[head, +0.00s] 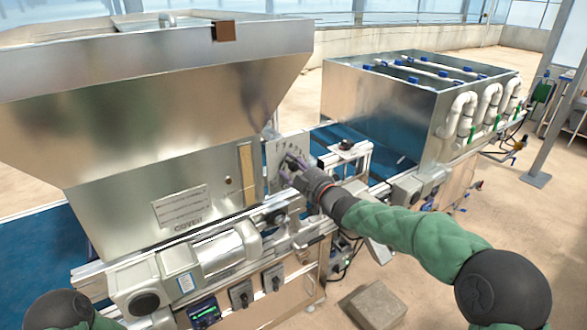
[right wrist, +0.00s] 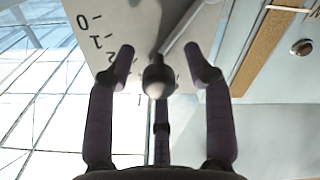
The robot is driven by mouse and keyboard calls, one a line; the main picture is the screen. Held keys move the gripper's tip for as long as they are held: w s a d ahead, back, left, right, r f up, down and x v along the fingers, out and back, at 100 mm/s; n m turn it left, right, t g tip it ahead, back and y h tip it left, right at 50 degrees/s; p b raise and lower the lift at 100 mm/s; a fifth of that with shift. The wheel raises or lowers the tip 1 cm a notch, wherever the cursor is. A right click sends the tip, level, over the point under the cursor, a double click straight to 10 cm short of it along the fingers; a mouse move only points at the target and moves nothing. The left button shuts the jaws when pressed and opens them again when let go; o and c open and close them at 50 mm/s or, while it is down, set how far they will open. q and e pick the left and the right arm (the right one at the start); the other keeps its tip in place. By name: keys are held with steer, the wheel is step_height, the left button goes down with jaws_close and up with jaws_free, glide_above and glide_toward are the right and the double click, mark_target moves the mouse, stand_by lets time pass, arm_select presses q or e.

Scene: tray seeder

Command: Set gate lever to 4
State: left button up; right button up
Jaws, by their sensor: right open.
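The gate scale plate (head: 279,151) is a pale upright panel with dark marks beside the big hopper. In the right wrist view the plate (right wrist: 120,22) shows the numbers 0, 1 and 2; higher marks are hidden or unreadable. The gate lever's dark round knob (right wrist: 157,78) lies between my fingers, with a grey bar running up behind it. My right gripper (head: 289,168) is at the plate, and in the wrist view the gripper (right wrist: 163,66) is open with gaps on both sides of the knob. The lever's setting cannot be read. My left gripper is out of view.
The steel hopper (head: 150,90) stands left of the plate. A blue conveyor belt (head: 345,137) runs behind it towards a metal box (head: 385,105) with white pipes. A motor housing (head: 225,252) and a green-lit display (head: 205,313) sit below. A grey block (head: 375,305) lies on the floor.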

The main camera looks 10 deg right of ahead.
steer(key=v, duration=1.2)
steer(key=s+a+f+m+g+h, duration=0.1)
steer(key=s+a+f+m+g, duration=0.15)
steer(key=f, duration=0.95)
steer(key=s+a+f+m+g, duration=0.1)
steer(key=f+m+g, duration=0.2)
steer(key=f, duration=0.8)
steer(key=s+a+f+m+g+h, duration=0.1)
steer(key=s+a+f+m+g, duration=0.15)
steer(key=f, duration=0.95)
steer(key=s+a+f+m+g, duration=0.2)
steer(key=s+a+f+g, duration=0.1)
steer(key=s+f, duration=0.6)
steer(key=s+a+f+m+g, duration=0.2)
steer(key=s+f+g, duration=0.3)
steer(key=s+f, duration=0.5)
steer(key=s+m, duration=0.1)
steer(key=s, duration=0.4)
steer(key=shift+a+g, duration=0.3)
steer(key=shift+a, duration=0.1)
